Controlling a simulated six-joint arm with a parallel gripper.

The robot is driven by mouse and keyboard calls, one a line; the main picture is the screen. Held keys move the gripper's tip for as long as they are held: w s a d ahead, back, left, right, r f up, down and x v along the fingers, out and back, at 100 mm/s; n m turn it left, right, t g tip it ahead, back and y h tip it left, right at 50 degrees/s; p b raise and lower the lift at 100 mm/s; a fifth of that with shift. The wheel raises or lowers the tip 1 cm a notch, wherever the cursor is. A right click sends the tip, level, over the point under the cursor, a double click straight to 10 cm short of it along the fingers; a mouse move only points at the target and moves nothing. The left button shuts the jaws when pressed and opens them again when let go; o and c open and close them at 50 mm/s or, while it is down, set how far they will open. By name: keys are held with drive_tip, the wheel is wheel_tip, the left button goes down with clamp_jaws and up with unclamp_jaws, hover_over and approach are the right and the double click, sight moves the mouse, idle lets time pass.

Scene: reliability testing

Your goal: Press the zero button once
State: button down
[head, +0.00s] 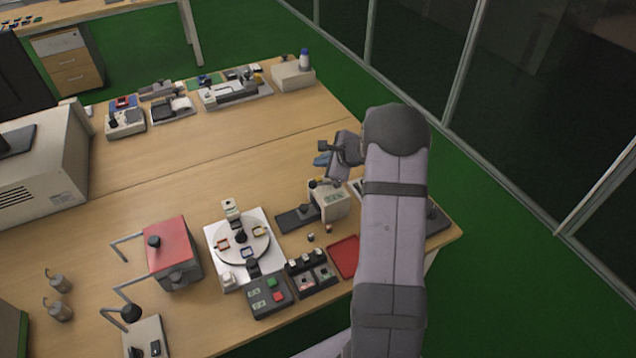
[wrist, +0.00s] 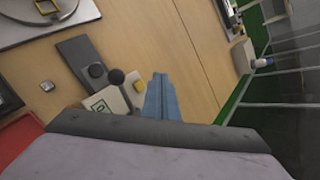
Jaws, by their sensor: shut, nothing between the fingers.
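A pale instrument box (head: 334,203) with a small display and a dark plate (head: 298,219) stands on the table left of my arm. In the wrist view the same box (wrist: 104,108) shows dark round knobs and a small yellow button (wrist: 139,87). No label tells me which button is zero. My gripper (head: 322,159) is above the table, behind the box in the head view. Its blue fingers (wrist: 160,77) are together and empty. In the wrist view they appear just right of the yellow button, apart from it as far as I can tell.
A white turntable unit (head: 220,270), a control box (head: 258,302) with green and red buttons, and a red tray (head: 343,256) are nearby. A red-topped box (head: 167,240) stands further left. The table behind my gripper is clear up to the back instruments.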

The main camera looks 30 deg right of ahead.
drive_tip(key=shift+f+b, duration=1.45)
drive_tip(key=shift+f, duration=0.35)
drive_tip(key=shift+f+b, duration=0.8)
drive_tip(key=shift+b, duration=0.3)
idle(1.4)
idle(0.4)
drive_tip(key=shift+r+p, duration=0.55)
drive_tip(key=shift+r, duration=0.3)
drive_tip(key=shift+r+p, duration=1.85)
drive_tip(key=shift+r, duration=0.65)
